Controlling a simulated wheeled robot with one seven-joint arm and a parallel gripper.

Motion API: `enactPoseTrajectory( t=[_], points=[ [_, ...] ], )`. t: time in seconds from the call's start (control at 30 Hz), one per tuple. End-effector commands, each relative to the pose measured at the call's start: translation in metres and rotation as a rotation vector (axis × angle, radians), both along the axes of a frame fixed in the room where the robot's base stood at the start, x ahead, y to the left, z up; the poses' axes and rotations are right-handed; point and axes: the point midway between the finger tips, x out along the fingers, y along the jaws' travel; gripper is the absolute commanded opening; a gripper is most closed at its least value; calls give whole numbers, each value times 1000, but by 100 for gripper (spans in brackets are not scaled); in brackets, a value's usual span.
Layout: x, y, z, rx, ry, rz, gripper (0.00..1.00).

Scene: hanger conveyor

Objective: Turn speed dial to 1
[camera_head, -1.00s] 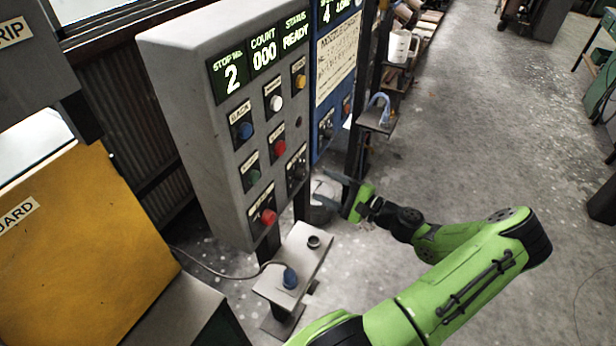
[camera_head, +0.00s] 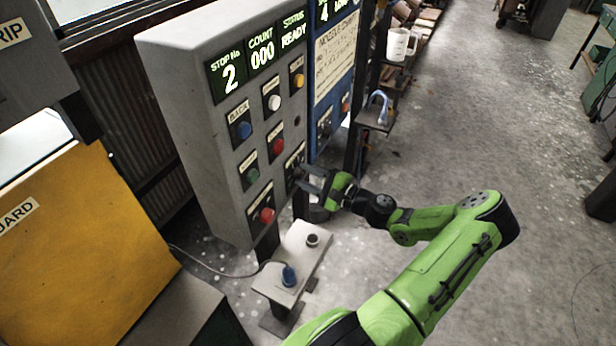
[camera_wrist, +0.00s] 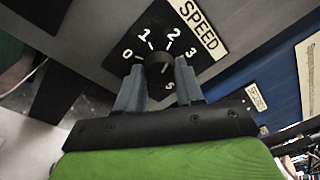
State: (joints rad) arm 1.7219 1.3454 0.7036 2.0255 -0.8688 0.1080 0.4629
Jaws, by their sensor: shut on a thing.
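The speed dial (camera_wrist: 158,65) is a dark round knob on a black plate with white numbers, beside a SPEED label (camera_wrist: 198,28). The numbers 0, 1, 2, 3 and 5 show in the wrist view; the place between 3 and 5 is covered. My gripper (camera_wrist: 158,76) has its two grey fingers on either side of the knob, shut on it. I cannot tell surely which number the knob points to. In the head view my gripper (camera_head: 302,178) is at the lower right of the grey control panel (camera_head: 190,120), and its fingers largely hide the dial.
Red (camera_head: 266,215), green (camera_head: 252,175) and blue (camera_head: 243,130) buttons sit on the panel left of the dial. A small stand (camera_head: 300,260) with a blue-topped item (camera_head: 289,276) is below. A blue panel (camera_head: 338,75) stands behind.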

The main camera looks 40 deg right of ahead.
Motion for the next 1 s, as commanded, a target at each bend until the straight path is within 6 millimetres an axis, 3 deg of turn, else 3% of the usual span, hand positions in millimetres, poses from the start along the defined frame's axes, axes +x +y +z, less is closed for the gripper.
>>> enactPoseTrajectory(
  t=[0.37, 1.0],
  points=[
    [0, 0, -3, -79, -25, 2, 6],
    [0, 0, -6, -552, -195, 2, 6]
  ],
)
